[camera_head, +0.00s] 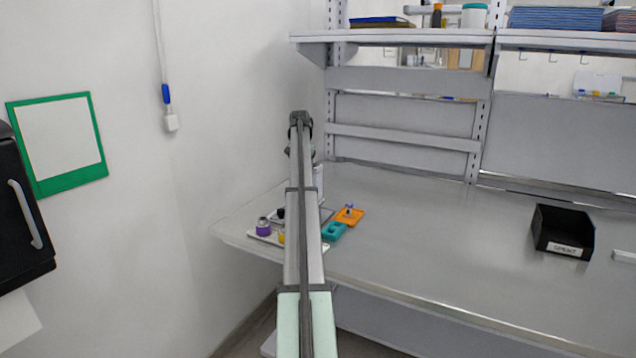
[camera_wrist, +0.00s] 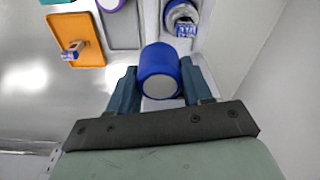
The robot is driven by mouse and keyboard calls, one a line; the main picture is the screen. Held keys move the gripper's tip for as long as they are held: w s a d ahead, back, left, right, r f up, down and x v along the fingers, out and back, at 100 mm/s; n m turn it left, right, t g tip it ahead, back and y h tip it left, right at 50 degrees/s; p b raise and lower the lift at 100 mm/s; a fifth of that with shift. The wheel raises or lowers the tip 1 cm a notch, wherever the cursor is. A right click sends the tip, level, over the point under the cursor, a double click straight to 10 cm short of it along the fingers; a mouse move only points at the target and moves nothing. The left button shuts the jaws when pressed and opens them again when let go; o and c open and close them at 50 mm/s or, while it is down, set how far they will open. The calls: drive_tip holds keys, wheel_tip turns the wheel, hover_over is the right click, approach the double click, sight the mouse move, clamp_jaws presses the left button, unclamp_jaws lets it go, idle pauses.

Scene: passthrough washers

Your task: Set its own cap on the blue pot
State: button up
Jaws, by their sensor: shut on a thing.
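In the wrist view my gripper (camera_wrist: 159,66) is shut on a rounded blue piece (camera_wrist: 158,58), which looks like the blue cap; one finger is on each side of it. Just beyond it, up and to the right, is an open round thing with a blue rim and a blue-and-white side (camera_wrist: 183,17), which looks like the blue pot. The held cap is apart from it in the picture; its height above it is hard to tell. In the head view my arm hides the gripper, the cap and the blue pot.
A purple pot (camera_head: 263,227) stands on a pale tray (camera_head: 259,238) at the left. A black bin (camera_head: 562,243) is at the right. The bench middle is clear; a wall is close on the left.

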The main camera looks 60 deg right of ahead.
drive_tip(key=shift+w+a+f, duration=0.25)
drive_tip(key=shift+w+f, duration=0.25)
drive_tip(key=shift+w, duration=0.15)
drive_tip(key=shift+w+a+f, duration=0.3)
drive_tip(key=shift+w+f, duration=0.2)
drive_tip(key=shift+w, duration=0.15)
drive_tip(key=shift+w+a+f, duration=0.25)
drive_tip(key=shift+w+f, duration=0.25)
drive_tip(key=shift+w, duration=0.15)
drive_tip(key=shift+f, duration=0.3)
drive_tip(key=shift+f, duration=0.7)
drive_tip(key=shift+f, duration=1.05)
idle(0.8)
idle(0.5)
drive_tip(key=o, duration=1.5)
drive_tip(key=shift+c, duration=0.2)
drive_tip(key=shift+r, duration=0.15)
